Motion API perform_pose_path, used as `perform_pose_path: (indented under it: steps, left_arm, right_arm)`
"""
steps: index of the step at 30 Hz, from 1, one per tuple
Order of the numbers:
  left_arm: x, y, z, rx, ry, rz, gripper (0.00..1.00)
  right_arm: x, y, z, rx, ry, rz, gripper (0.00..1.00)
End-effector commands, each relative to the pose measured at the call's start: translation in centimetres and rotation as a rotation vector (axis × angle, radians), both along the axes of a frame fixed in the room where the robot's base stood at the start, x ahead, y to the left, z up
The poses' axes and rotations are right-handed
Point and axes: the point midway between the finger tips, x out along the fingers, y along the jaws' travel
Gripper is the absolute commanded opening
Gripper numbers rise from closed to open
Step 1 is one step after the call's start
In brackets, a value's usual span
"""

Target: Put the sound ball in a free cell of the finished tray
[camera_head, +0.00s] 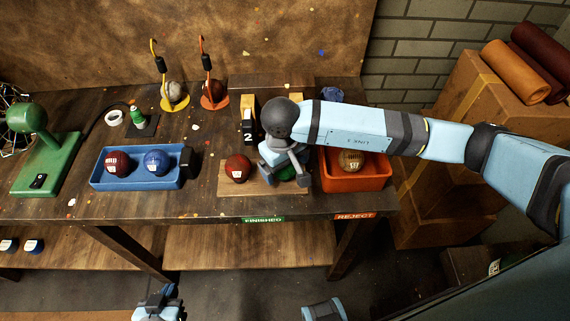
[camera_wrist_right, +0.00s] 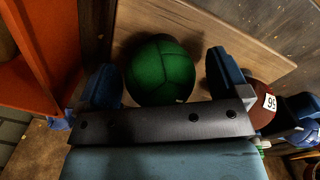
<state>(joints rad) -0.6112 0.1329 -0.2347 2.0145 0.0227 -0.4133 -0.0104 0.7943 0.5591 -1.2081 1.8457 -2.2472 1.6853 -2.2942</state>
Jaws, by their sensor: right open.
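My right gripper (camera_head: 285,176) is over the right part of the wooden finished tray (camera_head: 232,188). In the right wrist view its fingers (camera_wrist_right: 165,76) are open, one on each side of a green ball (camera_wrist_right: 160,68). In the head view the gripper mostly hides this ball (camera_head: 287,173). A dark red ball (camera_head: 238,167) with a white label sits on the tray, left of the gripper. It also shows in the right wrist view (camera_wrist_right: 259,104). My left gripper (camera_head: 158,302) is low at the bottom edge, away from the table; its jaws are unclear.
A blue tray (camera_head: 136,183) at left holds a red ball (camera_head: 118,164) and a blue ball (camera_head: 157,163). An orange reject bin (camera_head: 355,183) with a brown ball (camera_head: 351,160) stands right of the finished tray, under my right arm. A green press-like stand (camera_head: 48,160) is far left.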

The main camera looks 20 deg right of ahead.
Motion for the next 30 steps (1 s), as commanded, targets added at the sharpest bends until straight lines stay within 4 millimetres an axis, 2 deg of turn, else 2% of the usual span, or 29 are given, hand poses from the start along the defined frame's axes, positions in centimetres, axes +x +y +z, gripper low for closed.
perform_pose_path:
  steps: [9,15,21,30]
  left_arm:
    - [0.0,0.0,-0.9,-0.004,0.007,0.002,0.0]
    - [0.0,-0.1,-1.0,-0.007,0.009,0.004,0.0]
    - [0.1,-0.1,-0.9,-0.009,0.01,0.006,0.0]
    - [0.1,-0.1,-0.9,-0.009,0.009,0.006,0.0]
  right_arm:
    - [0.1,0.3,6.6,0.0,-0.007,0.001,0.93]
    - [0.0,0.5,10.0,0.0,-0.005,0.001,0.93]
    - [-0.1,0.6,11.4,0.0,-0.002,0.0,0.93]
    - [-0.1,0.6,11.5,-0.001,-0.001,0.0,0.93]
